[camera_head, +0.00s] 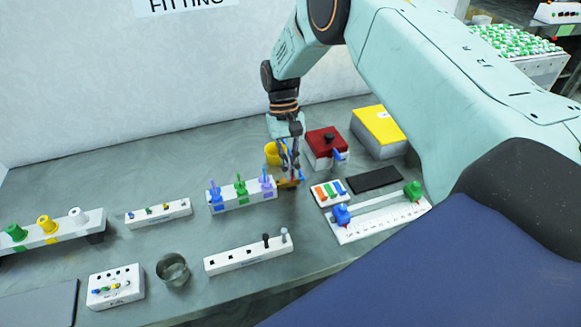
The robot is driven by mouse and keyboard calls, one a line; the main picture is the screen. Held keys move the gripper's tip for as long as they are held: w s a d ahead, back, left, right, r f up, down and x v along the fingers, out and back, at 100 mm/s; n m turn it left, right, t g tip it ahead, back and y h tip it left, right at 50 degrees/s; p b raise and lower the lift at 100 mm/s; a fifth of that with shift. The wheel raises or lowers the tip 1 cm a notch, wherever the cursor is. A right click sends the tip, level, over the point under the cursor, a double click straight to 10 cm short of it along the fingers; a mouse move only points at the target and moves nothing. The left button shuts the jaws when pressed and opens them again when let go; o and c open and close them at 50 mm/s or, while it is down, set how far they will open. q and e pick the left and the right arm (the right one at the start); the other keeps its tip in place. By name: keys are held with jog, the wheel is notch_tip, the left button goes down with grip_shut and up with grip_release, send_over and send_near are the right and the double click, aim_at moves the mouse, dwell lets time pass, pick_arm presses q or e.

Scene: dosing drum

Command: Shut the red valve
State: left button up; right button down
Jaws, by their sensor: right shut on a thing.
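My right gripper (290,178) comes down from above at the middle of the bench, right of the rack with the blue, green and purple pieces. It is shut on a small part at its fingertips. A bit of red shows there beside a small yellow-brown piece (286,185); this looks like the red valve, but the fingers hide most of it. I cannot tell the valve's turn position. A yellow round container (272,153) stands just behind the gripper, partly hidden by it. My left gripper is not in view.
A red-topped box (325,142) with a dark knob and blue lever stands close right of the gripper, with a yellow-topped box (378,126) beyond. The three-piece rack (243,201) is close left. A slider rail (385,220) lies front right. The back left bench is clear.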

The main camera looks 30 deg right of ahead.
jog(key=shift+w+r+n, duration=0.15)
jog(key=shift+n, duration=0.35)
jog(key=c, duration=1.5)
grip_release()
jog(key=v, duration=1.1)
jog(key=shift+w+a+r, duration=0.1)
jog(key=shift+a+r, duration=0.05)
jog(key=shift+r, duration=0.3)
